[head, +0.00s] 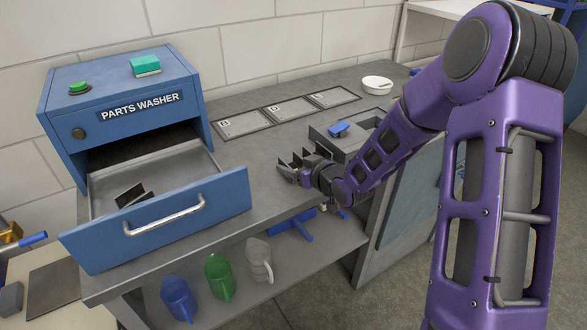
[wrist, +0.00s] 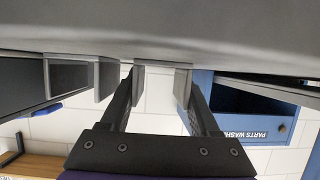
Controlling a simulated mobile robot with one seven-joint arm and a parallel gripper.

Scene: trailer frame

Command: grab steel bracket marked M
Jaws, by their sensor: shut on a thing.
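Several grey steel brackets (head: 297,158) stand at the counter's front edge, with my gripper (head: 300,174) right among them. In the wrist view, upright grey plates (wrist: 68,76) show beside and between the fingers of my gripper (wrist: 165,92). The fingers are apart, shut on a grey steel bracket (wrist: 183,86) whose plates lie against their tips. No letter is readable on any bracket, so I cannot tell which is marked M. The fingers partly hide the held bracket.
The blue parts washer (head: 130,112) has its drawer (head: 160,222) pulled open, with dark plates (head: 131,195) inside. Three labelled plates (head: 290,109) lie flat on the counter behind. A grey box with a blue item (head: 339,129) and a white bowl (head: 377,84) stand to the right. Mugs (head: 219,277) sit below.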

